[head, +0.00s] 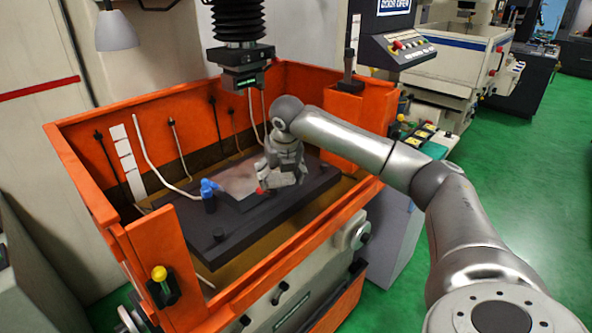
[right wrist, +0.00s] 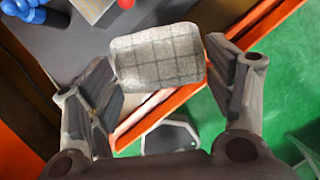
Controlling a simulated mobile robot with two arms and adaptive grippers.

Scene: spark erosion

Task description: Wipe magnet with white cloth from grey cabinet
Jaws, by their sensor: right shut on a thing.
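My right gripper (head: 282,178) is over the orange machine tank. In the right wrist view the right gripper (right wrist: 165,85) is shut on the white cloth (right wrist: 158,57), a greyish folded pad with a checked pattern between its fingers. In the head view the cloth cannot be told apart from the gripper. A dark flat block (head: 222,243) in the tank, apparently the magnet, has a paler patch on top; the gripper hides part of it. A dark grey surface also shows in the right wrist view (right wrist: 75,38). The grey cabinet cannot be clearly identified. My left gripper is not in view.
The orange tank wall (head: 295,240) rises around the block. A blue nozzle (head: 209,187) stands left of the gripper, and a black machine head (head: 241,68) hangs above. Hoses line the back wall. Green floor (head: 530,200) is open at the right.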

